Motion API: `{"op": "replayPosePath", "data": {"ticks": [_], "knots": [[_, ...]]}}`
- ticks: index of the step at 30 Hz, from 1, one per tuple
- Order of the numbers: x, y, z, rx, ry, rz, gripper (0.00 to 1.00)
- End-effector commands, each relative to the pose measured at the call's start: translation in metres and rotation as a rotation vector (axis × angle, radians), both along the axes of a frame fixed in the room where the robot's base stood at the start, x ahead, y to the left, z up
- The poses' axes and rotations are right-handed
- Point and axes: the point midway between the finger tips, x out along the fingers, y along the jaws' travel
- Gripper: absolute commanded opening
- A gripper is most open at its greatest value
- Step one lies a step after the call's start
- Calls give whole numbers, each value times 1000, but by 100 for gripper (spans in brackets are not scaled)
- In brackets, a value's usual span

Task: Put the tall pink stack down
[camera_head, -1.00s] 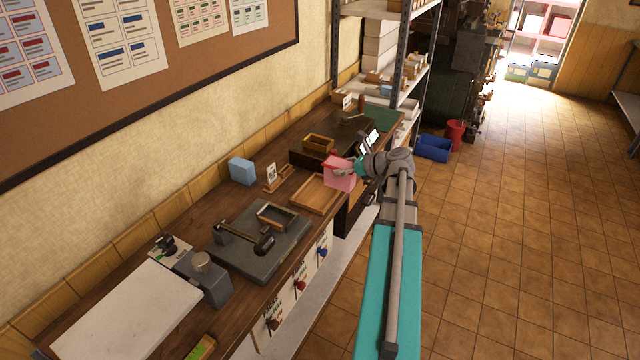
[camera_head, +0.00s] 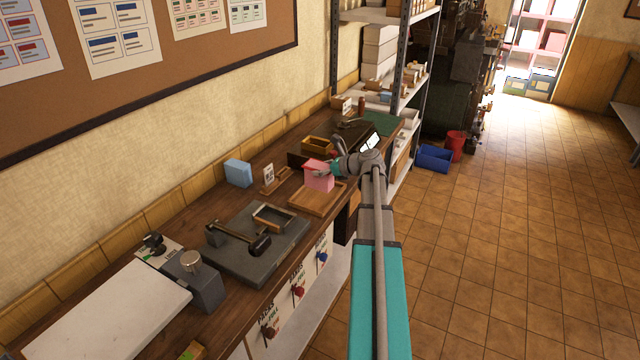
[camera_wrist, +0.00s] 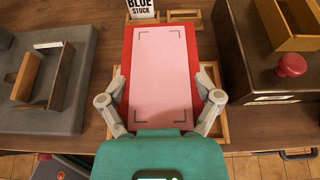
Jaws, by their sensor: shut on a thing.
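The tall pink stack (camera_head: 318,180) is a block of pink sheets with a red edge or cover. It is over the wooden tray (camera_head: 331,198) on the bench; I cannot tell whether it touches the tray. In the wrist view the pink stack (camera_wrist: 161,72) fills the middle, its pink top face marked with dark corner lines. My gripper (camera_head: 326,170) is shut on it, and the wrist view shows one finger on each side (camera_wrist: 160,105). The tray's rim shows at both sides below it, with most of the tray hidden.
A small card reading "BLUE STOCK" (camera_wrist: 141,8) stands just beyond the stack. A blue block (camera_head: 239,173) is further left. A grey slab (camera_head: 250,254) with a wooden frame lies left of the tray. A dark box with a red knob (camera_wrist: 291,65) is close at right.

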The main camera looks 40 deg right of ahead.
Motion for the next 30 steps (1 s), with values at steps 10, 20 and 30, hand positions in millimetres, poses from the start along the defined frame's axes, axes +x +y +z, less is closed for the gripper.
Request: {"op": "replayPosePath", "data": {"ticks": [10,20,30], "knots": [[4,0,-4,0,-1,0,18],[10,-1,-13,1,-1,1,18],[12,0,-40,1,-1,1,18]]}}
